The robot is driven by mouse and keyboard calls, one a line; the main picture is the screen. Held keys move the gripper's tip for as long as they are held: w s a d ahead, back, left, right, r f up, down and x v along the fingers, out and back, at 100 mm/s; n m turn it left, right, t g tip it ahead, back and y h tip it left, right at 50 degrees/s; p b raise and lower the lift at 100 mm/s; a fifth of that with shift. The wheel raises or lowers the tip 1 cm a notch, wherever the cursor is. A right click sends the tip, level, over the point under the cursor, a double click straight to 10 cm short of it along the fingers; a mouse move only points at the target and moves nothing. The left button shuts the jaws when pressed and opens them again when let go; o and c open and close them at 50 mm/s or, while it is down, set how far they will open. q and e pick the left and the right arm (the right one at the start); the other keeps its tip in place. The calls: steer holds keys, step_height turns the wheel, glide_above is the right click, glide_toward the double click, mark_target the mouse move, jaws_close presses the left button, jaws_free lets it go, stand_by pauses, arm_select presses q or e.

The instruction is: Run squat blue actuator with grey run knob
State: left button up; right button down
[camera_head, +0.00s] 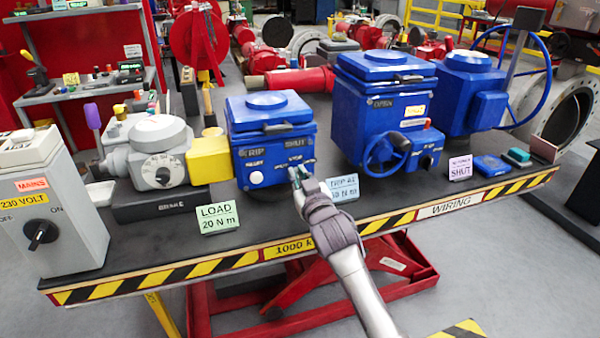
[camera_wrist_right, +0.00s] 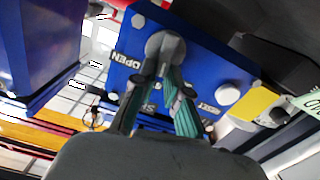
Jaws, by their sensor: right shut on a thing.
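The squat blue actuator (camera_head: 270,135) stands on the lift table left of a taller blue actuator. Its front face carries a white button (camera_head: 256,177) and white lettering. My right gripper (camera_head: 300,174) reaches up to the right part of that face and hides the knob there in the head view. In the right wrist view the grey run knob (camera_wrist_right: 165,45) sits on the blue face (camera_wrist_right: 205,62), near the lettering OPEN. The two fingers of my right gripper (camera_wrist_right: 166,68) converge on the knob and are shut on it. My left gripper is not in view.
A yellow coupling (camera_head: 209,160) joins the actuator to a grey load unit (camera_head: 150,150). The taller blue actuator (camera_head: 385,105) with a handwheel stands close on the right. A switch box (camera_head: 45,215) stands at the front left. Small label cards stand along the table's front edge.

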steer(key=shift+s+a+f+n+p, duration=0.15)
steer(key=shift+n+p, duration=0.3)
steer(key=shift+n, duration=0.75)
steer(key=shift+a+f+n+p, duration=0.15)
steer(key=shift+n+p, duration=0.25)
steer(key=shift+n, duration=0.8)
steer(key=shift+s+a+f+n+p, duration=0.15)
steer(key=shift+n+p, duration=0.3)
steer(key=shift+n, duration=0.75)
steer(key=shift+w+a, duration=0.1)
steer(key=c, duration=1.2)
jaws_free()
steer(key=shift+r, duration=0.1)
steer(key=v, duration=1.2)
